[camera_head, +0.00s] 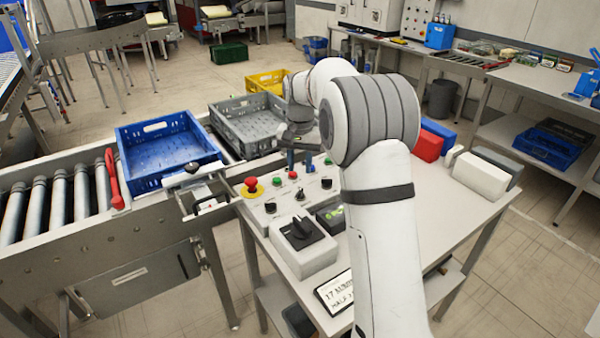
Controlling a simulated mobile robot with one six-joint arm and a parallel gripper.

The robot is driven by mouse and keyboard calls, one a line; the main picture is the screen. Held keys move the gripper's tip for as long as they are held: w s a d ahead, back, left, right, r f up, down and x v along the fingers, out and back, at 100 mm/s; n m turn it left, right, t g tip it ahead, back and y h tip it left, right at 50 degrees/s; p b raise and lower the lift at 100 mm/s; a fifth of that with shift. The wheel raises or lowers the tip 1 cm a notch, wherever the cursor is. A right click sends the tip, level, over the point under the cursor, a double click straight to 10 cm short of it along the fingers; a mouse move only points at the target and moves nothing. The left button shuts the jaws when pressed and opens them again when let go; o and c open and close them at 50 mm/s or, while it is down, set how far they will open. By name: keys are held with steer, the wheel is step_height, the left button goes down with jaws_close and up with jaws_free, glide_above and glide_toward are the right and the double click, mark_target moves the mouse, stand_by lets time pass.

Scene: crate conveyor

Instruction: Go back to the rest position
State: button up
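My white arm reaches from the bottom right over the control table (463,213). My gripper (301,160) points down at the back of the control panel (290,202), behind its buttons. Its fingers are small and partly blurred, so I cannot tell how far apart they are or whether they touch anything. A red emergency button (251,184) on a yellow base stands at the panel's left. A black rotary switch (301,232) on a grey box stands in front of the panel.
A blue crate (170,175) sits on the roller conveyor (60,208), beside a red-handled tool (114,180). A grey crate (247,147) and a yellow crate (268,77) stand farther back. Red (428,146) and white (480,177) blocks stand right of my arm. The table's front right is clear.

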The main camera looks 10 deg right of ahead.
steer(key=s+d+r+n+t, duration=0.1)
steer(key=s+r, duration=0.2)
steer(key=s, duration=0.5)
steer(key=s+r+n, duration=0.1)
steer(key=s+r, duration=0.3)
steer(key=s, duration=0.4)
steer(key=s+f+n+t, duration=0.1)
steer(key=s+f, duration=0.1)
steer(key=s, duration=0.7)
steer(key=s+f+n+t, duration=0.1)
steer(key=s+f, duration=0.1)
steer(key=s, duration=0.8)
steer(key=shift+d+f, duration=0.15)
steer(key=shift+d, duration=0.25)
